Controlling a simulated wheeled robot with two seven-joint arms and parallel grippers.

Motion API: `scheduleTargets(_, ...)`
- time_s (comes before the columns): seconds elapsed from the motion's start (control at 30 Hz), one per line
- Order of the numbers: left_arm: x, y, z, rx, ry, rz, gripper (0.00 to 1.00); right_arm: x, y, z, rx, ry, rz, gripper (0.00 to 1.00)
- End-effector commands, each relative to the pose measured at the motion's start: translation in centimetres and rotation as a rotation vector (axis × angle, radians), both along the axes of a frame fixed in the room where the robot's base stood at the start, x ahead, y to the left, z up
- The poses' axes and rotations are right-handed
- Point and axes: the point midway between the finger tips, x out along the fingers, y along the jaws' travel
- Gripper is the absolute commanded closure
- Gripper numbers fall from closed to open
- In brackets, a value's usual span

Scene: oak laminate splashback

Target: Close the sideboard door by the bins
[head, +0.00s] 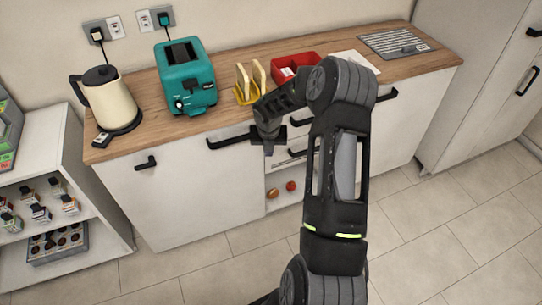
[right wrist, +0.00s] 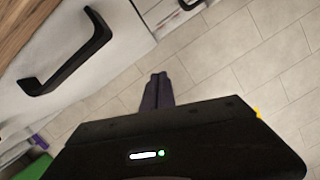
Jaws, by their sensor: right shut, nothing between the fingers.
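The white sideboard (head: 200,195) stands under an oak worktop. Its left front has a short black handle (head: 146,162) and a longer one (head: 228,142) near my gripper. A white door (head: 395,130) is partly behind my right arm. I cannot tell whether any door stands ajar. My right gripper (head: 268,145) points down in front of the sideboard's middle, shut and empty. In the right wrist view its closed fingers (right wrist: 157,88) are over floor tiles, apart from a black handle (right wrist: 65,52) on a white front. No bins are recognisable. My left gripper is out of view.
A kettle (head: 108,100), a teal toaster (head: 186,78), a yellow rack (head: 246,92) and a red tray (head: 290,70) stand on the worktop. Shelves with jars (head: 40,212) are at left. A low open compartment holds two small balls (head: 291,186). Tiled floor (head: 450,225) is clear at right.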

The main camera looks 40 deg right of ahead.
Motion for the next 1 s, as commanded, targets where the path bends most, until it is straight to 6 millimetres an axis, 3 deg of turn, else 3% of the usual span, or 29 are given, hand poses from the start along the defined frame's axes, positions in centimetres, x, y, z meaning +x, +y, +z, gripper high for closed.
scheduleTargets(0.2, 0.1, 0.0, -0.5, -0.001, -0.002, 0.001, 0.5, -1.0, 0.4, 4.1, -0.001, -0.001, 0.0, 1.0)
scheduleTargets(0.33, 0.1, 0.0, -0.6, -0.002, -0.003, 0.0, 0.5, -1.3, 0.5, 5.5, 0.0, 0.0, -0.001, 1.0)
scheduleTargets(1.0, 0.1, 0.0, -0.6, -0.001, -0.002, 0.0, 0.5, -1.4, 0.6, 6.0, 0.001, 0.001, 0.0, 1.0)
